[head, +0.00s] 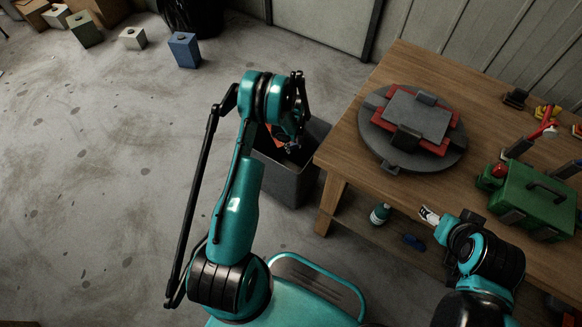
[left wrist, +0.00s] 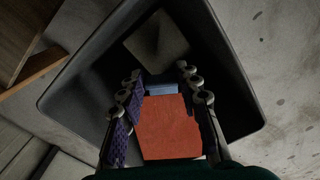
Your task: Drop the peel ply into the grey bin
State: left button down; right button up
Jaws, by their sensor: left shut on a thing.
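The grey bin (head: 285,183) stands on the floor at the left end of the table, partly hidden behind my left arm. My left gripper (head: 286,142) is over its opening. In the left wrist view the gripper (left wrist: 160,100) is shut on an orange-red piece, which I take to be the peel ply (left wrist: 170,130), with a blue strip at its far edge. The bin (left wrist: 80,85) spreads around and below it, and the piece is inside the rim's outline. My right gripper (head: 440,222) is near the table's front edge; its fingers are unclear.
A pale block (left wrist: 157,40) shows inside the bin. The wooden table (head: 345,130) bears a round turntable (head: 376,145) with a grey and red mould, and a green toolbox (head: 535,200). A bottle (head: 380,214) is below. Boxes (head: 184,50) stand far left; the floor between is clear.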

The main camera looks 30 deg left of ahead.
pick_arm(q)
jog(key=shift+f, duration=0.1)
jog(key=c, duration=1)
grip_release()
notch_tip(320, 180, up, 12)
